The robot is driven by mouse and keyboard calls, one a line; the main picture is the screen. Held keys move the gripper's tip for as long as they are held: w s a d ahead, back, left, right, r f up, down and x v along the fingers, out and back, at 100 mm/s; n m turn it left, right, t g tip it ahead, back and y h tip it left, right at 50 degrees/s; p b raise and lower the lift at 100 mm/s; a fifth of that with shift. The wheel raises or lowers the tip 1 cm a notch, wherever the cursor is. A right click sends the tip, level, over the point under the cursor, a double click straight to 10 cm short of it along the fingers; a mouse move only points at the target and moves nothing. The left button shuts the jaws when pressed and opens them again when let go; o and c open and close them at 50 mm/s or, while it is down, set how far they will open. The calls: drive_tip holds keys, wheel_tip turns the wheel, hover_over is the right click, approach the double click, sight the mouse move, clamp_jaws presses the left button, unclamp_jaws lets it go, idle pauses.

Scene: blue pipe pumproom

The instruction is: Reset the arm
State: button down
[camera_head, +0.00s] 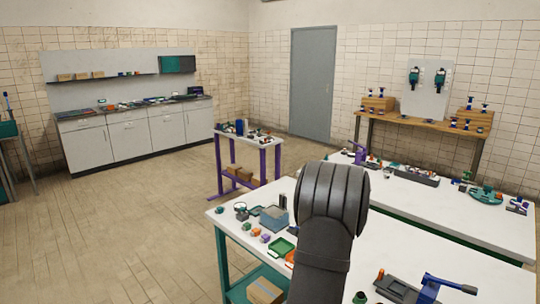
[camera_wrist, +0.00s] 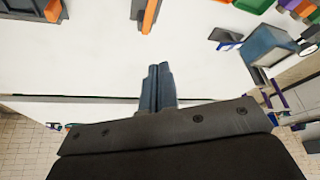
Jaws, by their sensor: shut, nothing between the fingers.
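My gripper (camera_wrist: 158,84) shows in the wrist view, its two dark fingers pressed together with nothing between them. It is over a white tabletop (camera_wrist: 70,65). In the head view my black arm stands in front of the near white table (camera_head: 390,240) and hides part of it. My gripper itself cannot be made out in the head view.
On the near table are a blue-grey box (camera_head: 274,218), a green tray (camera_head: 282,248), small coloured blocks and a blue-handled tool (camera_head: 445,285). Another white table (camera_head: 450,205) stands behind. A purple-legged cart (camera_head: 247,145) is further back. The tiled floor at left is clear.

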drive_tip(key=f, duration=0.3)
drive_tip(key=s+a+f, duration=0.1)
drive_tip(key=shift+f, duration=0.3)
drive_tip(key=shift+w+d, duration=0.25)
drive_tip(key=shift+d, duration=0.05)
wheel_tip(320, 180, up, 6)
wheel_tip(320, 180, down, 6)
drive_tip(key=w+d, duration=0.7)
drive_tip(key=shift+w+d, duration=0.15)
drive_tip(key=shift+r, duration=0.15)
